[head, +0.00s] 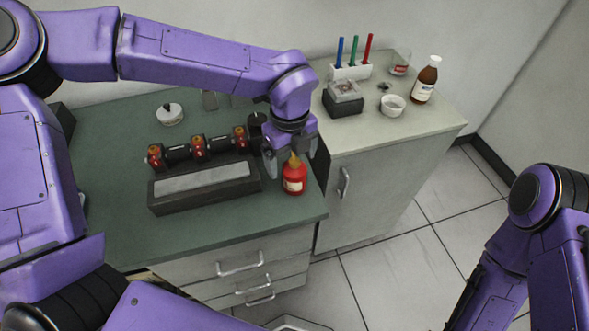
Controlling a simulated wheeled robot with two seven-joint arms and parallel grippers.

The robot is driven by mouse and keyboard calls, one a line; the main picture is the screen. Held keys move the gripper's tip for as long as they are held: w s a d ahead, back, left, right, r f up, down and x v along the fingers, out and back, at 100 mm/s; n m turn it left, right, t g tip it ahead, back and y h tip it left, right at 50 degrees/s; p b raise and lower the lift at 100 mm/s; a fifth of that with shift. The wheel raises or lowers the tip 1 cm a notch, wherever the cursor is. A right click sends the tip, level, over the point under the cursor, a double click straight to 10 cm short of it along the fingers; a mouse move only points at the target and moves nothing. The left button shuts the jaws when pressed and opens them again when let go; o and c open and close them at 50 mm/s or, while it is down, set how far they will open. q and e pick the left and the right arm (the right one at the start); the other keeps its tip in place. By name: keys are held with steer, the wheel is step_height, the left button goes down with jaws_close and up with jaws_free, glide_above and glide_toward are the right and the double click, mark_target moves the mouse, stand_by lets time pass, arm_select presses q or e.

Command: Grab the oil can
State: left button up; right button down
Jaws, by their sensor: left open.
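The oil can (293,181) is a small red can with a pale label and a yellow-orange spout. It stands upright near the right front corner of the green counter. My left gripper (290,160) is open and points down at the can, with its fingers at the level of the spout. I cannot tell whether a finger touches the can. My right arm shows at the right edge, but its gripper is out of view.
The pale cabinet at right holds a brown bottle (425,82), a white bowl (392,105) and a pen stand (351,72).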

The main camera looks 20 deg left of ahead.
arm_select(q)
steer(key=shift+d+f+p, duration=0.25)
steer(key=shift+f+p, duration=0.5)
steer(key=shift+f, duration=0.5)
steer(key=f, duration=0.1)
steer(key=w+f, duration=0.1)
steer(key=f, duration=0.1)
steer(key=shift+w+d+f, duration=0.1)
steer(key=shift+w+f, duration=0.05)
steer(key=shift+w, duration=0.1)
steer(key=shift+f, duration=0.15)
steer(key=shift+s, duration=0.4)
steer(key=shift+c, duration=0.3)
steer(key=shift+w, duration=0.15)
steer(key=c, duration=1.2)
steer(key=shift+r, duration=0.2)
